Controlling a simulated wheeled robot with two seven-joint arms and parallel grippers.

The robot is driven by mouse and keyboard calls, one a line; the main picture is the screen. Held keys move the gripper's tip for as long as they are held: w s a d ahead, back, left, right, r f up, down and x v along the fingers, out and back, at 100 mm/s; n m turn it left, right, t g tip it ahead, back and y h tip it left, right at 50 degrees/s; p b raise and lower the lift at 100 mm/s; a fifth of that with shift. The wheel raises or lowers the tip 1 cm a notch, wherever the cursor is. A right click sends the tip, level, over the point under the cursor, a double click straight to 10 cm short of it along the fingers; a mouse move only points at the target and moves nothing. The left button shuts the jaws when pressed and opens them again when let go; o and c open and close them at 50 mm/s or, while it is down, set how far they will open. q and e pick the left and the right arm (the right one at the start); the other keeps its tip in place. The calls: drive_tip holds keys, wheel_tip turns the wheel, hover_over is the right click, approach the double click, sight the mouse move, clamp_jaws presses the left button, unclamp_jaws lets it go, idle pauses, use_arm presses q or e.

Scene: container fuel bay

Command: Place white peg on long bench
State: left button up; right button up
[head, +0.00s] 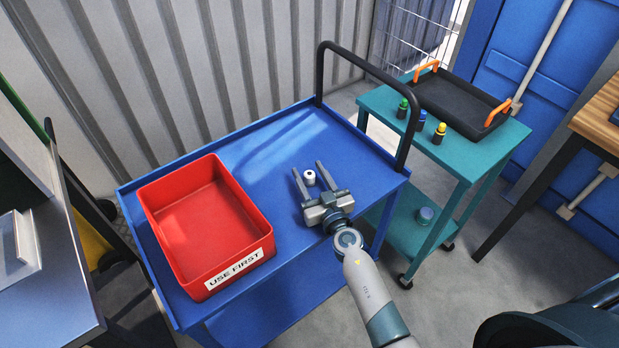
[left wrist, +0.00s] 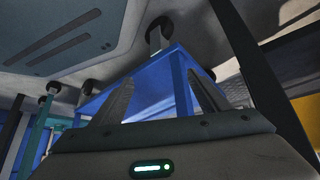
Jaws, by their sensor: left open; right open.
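The white peg (head: 309,178) is a small white piece with a dark top, standing on the blue cart top (head: 262,150). My right gripper (head: 308,166) is open over the cart, with one finger on each side of the peg. I cannot tell whether the fingers touch it. My left gripper (left wrist: 160,80) shows only in the left wrist view, open, with nothing seen between its fingers. A wood-topped bench (head: 603,115) is partly in view at the right edge, and a grey-topped table (head: 60,285) at the left edge. I cannot tell which is the long bench.
A red bin (head: 160,235) labelled USE FIRST fills the cart's left part. A black handle rail (head: 368,68) rises at its right end. A teal cart (head: 468,158) beyond holds several small capped bottles and a black tray (head: 450,105) with orange handles. Floor shows between the carts and bench.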

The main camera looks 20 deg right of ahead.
drive_tip(key=c, duration=0.4)
clamp_jaws()
drive_tip(key=shift+s+r, duration=0.1)
drive_tip(key=shift+s+r+p, duration=0.25)
drive_tip(key=shift+p, duration=0.1)
drive_tip(key=shift+s+d+r+p, duration=0.1)
drive_tip(key=shift+s+r+p, duration=0.3)
drive_tip(key=shift+r+p, duration=0.1)
drive_tip(key=s+r+p, duration=0.1)
drive_tip(key=s, duration=0.2)
drive_tip(key=shift+s+r+p, duration=0.1)
drive_tip(key=shift+r+p, duration=0.3)
use_arm(q)
drive_tip(key=s+a+f+g+y+p, duration=0.1)
drive_tip(key=s+a+g, duration=0.2)
drive_tip(key=s, duration=0.7)
drive_tip(key=s+a+f+g+p, duration=0.1)
drive_tip(key=s+a, duration=0.4)
drive_tip(key=s, duration=0.5)
drive_tip(key=shift+s+a+f+g+y+p, duration=0.25)
drive_tip(key=shift+a+f+g+y+p, duration=0.15)
drive_tip(key=shift+g+p, duration=0.45)
use_arm(e)
drive_tip(key=s+d+r, duration=0.1)
drive_tip(key=s+r, duration=0.3)
drive_tip(key=s, duration=0.5)
drive_tip(key=shift+s+r, duration=0.15)
drive_tip(key=shift+r, duration=0.1)
